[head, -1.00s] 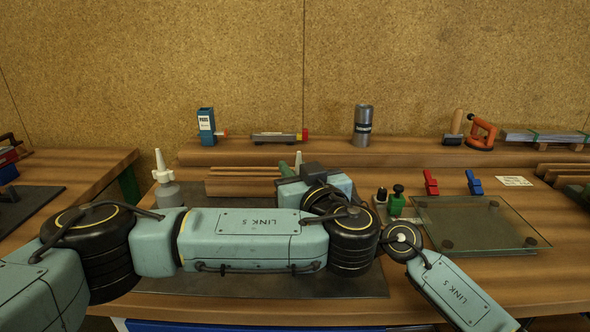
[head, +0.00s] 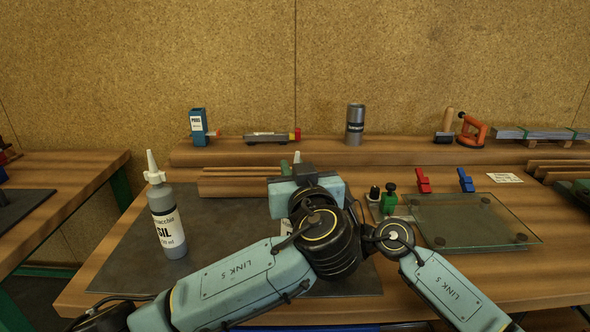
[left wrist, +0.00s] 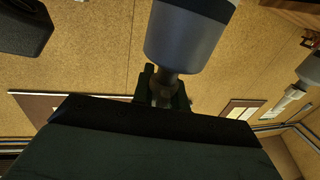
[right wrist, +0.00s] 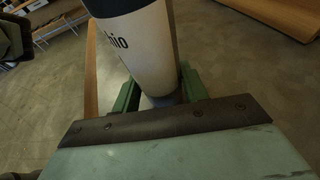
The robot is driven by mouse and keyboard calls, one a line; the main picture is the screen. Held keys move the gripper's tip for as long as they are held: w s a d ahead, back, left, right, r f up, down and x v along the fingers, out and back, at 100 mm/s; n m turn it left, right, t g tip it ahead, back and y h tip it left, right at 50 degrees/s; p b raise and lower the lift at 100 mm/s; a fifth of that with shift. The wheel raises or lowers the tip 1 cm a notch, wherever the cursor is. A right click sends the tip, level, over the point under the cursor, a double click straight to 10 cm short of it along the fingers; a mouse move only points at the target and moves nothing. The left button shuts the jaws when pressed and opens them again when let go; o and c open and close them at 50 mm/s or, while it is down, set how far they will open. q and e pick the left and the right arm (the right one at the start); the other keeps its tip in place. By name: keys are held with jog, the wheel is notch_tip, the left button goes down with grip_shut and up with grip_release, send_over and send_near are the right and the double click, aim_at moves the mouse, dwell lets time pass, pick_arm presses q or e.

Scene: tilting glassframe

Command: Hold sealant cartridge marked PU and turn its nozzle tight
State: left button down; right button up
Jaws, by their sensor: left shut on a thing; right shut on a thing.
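The cartridge is mostly hidden behind my left wrist in the head view; a strip of its white label with part of a letter shows (head: 286,228). In the right wrist view its pale body (right wrist: 140,45) carries the letters "hio". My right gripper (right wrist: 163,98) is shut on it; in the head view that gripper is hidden. My left gripper (head: 292,168) is at the cartridge's top, and a pale nozzle tip (head: 297,157) shows there. In the left wrist view its dark fingers (left wrist: 163,92) are shut on the narrow nozzle part below the grey body (left wrist: 187,40).
A bottle labelled SIL (head: 166,215) stands on the dark mat (head: 125,262) at left. A glass pane (head: 465,225) lies at right, with red (head: 422,180) and blue (head: 466,180) clamps behind it. A green-topped item (head: 389,198) stands close beside my wrists. A can (head: 355,125) stands on the shelf.

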pick_arm(q)
jog(key=shift+w+a+f+m+h, duration=0.2)
jog(key=shift+a+m+h, duration=0.25)
jog(key=shift+m+h, duration=0.45)
jog(key=shift+d+r+m+h, duration=0.1)
jog(key=shift+m+h, duration=0.3)
jog(key=shift+h, duration=0.35)
jog(key=shift+d+r+m+h, duration=0.1)
jog(key=shift+m+h, duration=0.3)
jog(key=shift+h, duration=0.35)
jog(key=c, duration=1.4)
grip_release()
jog(key=shift+s, duration=0.1)
jog(key=s+a, duration=0.1)
jog(key=s, duration=1.1)
